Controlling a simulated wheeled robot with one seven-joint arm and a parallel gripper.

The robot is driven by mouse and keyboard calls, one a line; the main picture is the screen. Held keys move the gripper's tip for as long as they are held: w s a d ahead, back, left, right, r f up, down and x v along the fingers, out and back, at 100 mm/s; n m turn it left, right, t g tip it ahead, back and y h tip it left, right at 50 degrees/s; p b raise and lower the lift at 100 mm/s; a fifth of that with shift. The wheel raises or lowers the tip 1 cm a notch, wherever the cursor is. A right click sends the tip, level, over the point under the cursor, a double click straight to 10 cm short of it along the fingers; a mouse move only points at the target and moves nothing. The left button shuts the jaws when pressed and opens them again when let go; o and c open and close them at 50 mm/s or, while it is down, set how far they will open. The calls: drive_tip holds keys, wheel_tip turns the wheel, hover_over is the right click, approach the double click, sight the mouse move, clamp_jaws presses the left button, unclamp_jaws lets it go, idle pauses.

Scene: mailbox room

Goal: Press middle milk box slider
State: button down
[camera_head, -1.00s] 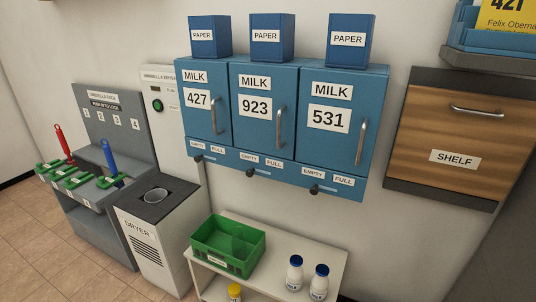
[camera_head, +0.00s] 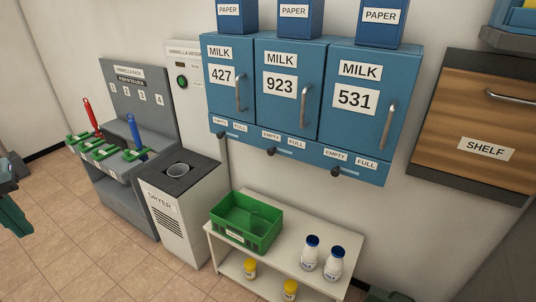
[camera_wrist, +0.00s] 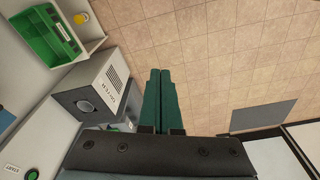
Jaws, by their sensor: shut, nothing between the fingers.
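The blue milk boxes hang on the wall in the head view as three doors, 427, 923 and 531. The middle milk box (camera_head: 290,92) is marked 923 and has a grey handle. Its slider (camera_head: 272,152) is a dark knob below the door, at the left, EMPTY end of its slot. The knobs under 427 and 531 also sit towards the left of their slots. In the wrist view my gripper (camera_wrist: 165,75) points over the tiled floor with its green fingers shut together and nothing between them. It is far from the slider and touches nothing.
A white shelf table (camera_head: 300,262) with a green crate (camera_head: 232,238) and white bottles (camera_head: 311,252) stands below the boxes. The dryer (camera_head: 168,225) and umbrella rack (camera_head: 140,78) stand left. A wooden SHELF cabinet (camera_head: 480,115) hangs right. Tiled floor (camera_head: 90,270) is open at lower left.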

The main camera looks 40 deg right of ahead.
sight(272, 150)
drive_tip(key=w+d+f+m+t+h+b, duration=0.1)
drive_tip(key=w+d+f+h+b, duration=0.2)
drive_tip(key=d+f, duration=0.65)
drive_tip(key=w+d+f+h+b, duration=0.1)
drive_tip(key=w+d+f+h, duration=0.1)
drive_tip(key=w+d+f, duration=0.75)
drive_tip(key=s+d+n+h+b, duration=0.1)
drive_tip(key=s+d+h, duration=0.2)
drive_tip(key=d, duration=0.5)
drive_tip(key=s+d+h+b, duration=0.1)
drive_tip(key=s+d+h, duration=0.25)
drive_tip(key=d, duration=0.55)
drive_tip(key=s+d+r+n+h+b, duration=0.1)
drive_tip(key=d+r+n+h, duration=0.3)
drive_tip(key=d, duration=0.6)
drive_tip(key=shift+s+r+n+h+b, duration=0.45)
drive_tip(key=shift+s+h, duration=0.45)
drive_tip(key=shift+h, duration=0.35)
drive_tip(key=shift+s+d+r+p, duration=0.15)
drive_tip(key=shift+s+d+p, duration=0.4)
drive_tip(key=shift+d, duration=1.35)
drive_tip(key=shift+s+d+r+p, duration=0.15)
drive_tip(key=shift+d+p, duration=0.75)
drive_tip(key=shift+d, duration=0.95)
drive_tip(key=shift+s+d+r+p, duration=0.15)
drive_tip(key=shift+s+d+p, duration=0.4)
drive_tip(key=shift+d, duration=1.35)
